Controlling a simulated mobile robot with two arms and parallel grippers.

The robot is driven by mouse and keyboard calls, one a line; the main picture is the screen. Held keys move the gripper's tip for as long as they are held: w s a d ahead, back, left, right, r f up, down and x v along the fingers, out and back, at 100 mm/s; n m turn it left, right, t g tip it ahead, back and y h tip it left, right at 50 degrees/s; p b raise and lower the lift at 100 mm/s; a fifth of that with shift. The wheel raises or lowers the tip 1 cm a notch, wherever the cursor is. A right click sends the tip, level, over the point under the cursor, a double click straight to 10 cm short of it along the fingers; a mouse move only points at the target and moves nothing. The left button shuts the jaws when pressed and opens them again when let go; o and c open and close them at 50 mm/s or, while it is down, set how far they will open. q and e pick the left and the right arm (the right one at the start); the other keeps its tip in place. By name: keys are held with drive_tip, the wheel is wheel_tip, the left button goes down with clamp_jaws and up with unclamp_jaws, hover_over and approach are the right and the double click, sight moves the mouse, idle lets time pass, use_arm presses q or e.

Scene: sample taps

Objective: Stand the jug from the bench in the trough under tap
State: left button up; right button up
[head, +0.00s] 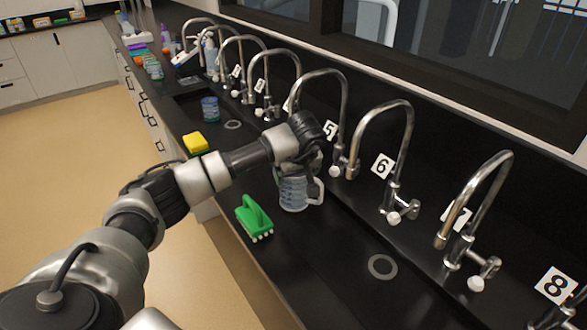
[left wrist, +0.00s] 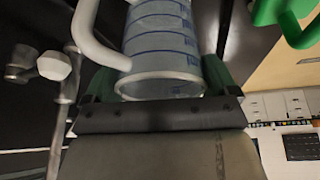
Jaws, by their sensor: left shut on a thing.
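The clear, blue-tinted jug (head: 293,194) with a white handle is upright below my left gripper (head: 296,168), under and in front of the tap by card 5. My left gripper is shut on it. In the left wrist view the jug (left wrist: 160,45) sits between the green-sided fingers, with its blue level lines and white handle showing. Whether its base touches the black surface I cannot tell. The black trough (head: 340,265) runs below the row of curved metal taps; tap 6 (head: 385,108) stands right of the jug. My right gripper is out of view.
A green brush (head: 254,220) lies left of the jug, and a yellow sponge (head: 195,142) is farther back. A blue beaker (head: 210,108) stands farther along the trough. A ring-shaped drain (head: 382,266) lies in clear black surface at front right. Tap 7 (head: 480,205) overhangs at right.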

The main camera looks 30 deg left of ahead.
use_arm(q)
drive_tip(key=shift+w+a+f+p, duration=0.45)
drive_tip(key=shift+w+a+f, duration=0.2)
drive_tip(key=shift+a, duration=0.1)
drive_tip(key=shift+f, duration=0.1)
drive_tip(key=o, duration=0.9)
drive_tip(key=s+d+b, duration=0.1)
drive_tip(key=s+d, duration=0.1)
drive_tip(key=d, duration=0.1)
drive_tip(key=s+d+r+b, duration=0.1)
drive_tip(key=s+d, duration=0.2)
drive_tip(key=s+d+b, duration=0.2)
drive_tip(key=s+d, duration=0.1)
drive_tip(key=shift+d+r, duration=0.25)
drive_tip(key=shift+d, duration=0.05)
